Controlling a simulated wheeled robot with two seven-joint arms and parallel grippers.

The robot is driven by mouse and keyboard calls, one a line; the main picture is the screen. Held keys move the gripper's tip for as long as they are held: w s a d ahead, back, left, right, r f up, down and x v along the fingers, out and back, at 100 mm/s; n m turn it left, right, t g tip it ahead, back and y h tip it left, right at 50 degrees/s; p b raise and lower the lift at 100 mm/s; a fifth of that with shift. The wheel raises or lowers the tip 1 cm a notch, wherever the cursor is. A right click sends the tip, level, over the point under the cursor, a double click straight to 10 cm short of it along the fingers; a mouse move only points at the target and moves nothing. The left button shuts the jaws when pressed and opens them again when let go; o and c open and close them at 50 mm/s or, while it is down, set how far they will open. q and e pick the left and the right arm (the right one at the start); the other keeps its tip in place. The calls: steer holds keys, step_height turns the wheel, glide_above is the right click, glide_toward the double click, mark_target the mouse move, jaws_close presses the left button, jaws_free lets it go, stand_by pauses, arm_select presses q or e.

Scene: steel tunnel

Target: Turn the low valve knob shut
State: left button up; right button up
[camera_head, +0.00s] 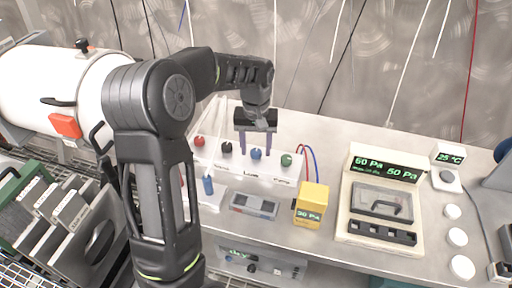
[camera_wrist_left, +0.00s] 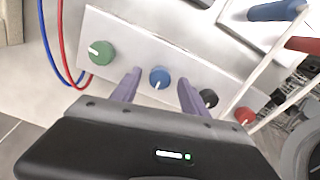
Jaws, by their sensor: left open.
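The low valve knob (camera_head: 256,154) is blue and sits on a pale panel in a row of knobs, above a label that seems to read "Low". My left gripper (camera_head: 255,150) points down at it, open and empty. In the left wrist view the blue knob (camera_wrist_left: 159,77) shows between the two purple fingers of my left gripper (camera_wrist_left: 158,90), with a gap on each side. I cannot tell whether the fingertips are level with the knob. My right gripper is in neither view.
A green knob (camera_head: 286,160) is to the right; black (camera_head: 226,147) and red (camera_head: 199,141) knobs are to the left. A yellow gauge (camera_head: 311,205) and a pressure display box (camera_head: 385,212) stand on the bench. Red and blue hoses (camera_wrist_left: 62,45) run beside the panel.

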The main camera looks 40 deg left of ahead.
mark_target(256, 151)
arm_select(q)
step_height(256, 151, up, 8)
steer(key=shift+f, duration=0.25)
stand_by(0.5)
